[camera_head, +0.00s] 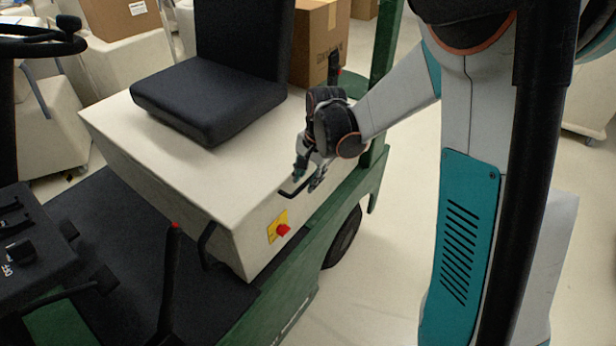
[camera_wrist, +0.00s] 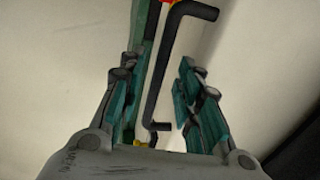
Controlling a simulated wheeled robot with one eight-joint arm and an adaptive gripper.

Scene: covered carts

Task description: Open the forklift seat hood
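The forklift seat hood (camera_head: 180,175) is a cream box with a black seat (camera_head: 210,100) on top, and its lid looks down. A bent black handle (camera_head: 288,193) sits on its right side near the top edge. My gripper (camera_head: 308,182) is at this handle. In the wrist view, my gripper (camera_wrist: 158,95) is open, with one finger on each side of the black handle (camera_wrist: 155,85).
A red button on a yellow plate (camera_head: 277,226) is on the hood's side below the handle. Another black handle (camera_head: 206,238) is on the front corner. A steering wheel (camera_head: 40,40) and levers stand at left. A green post (camera_head: 385,45) rises behind my gripper. Floor is clear at right.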

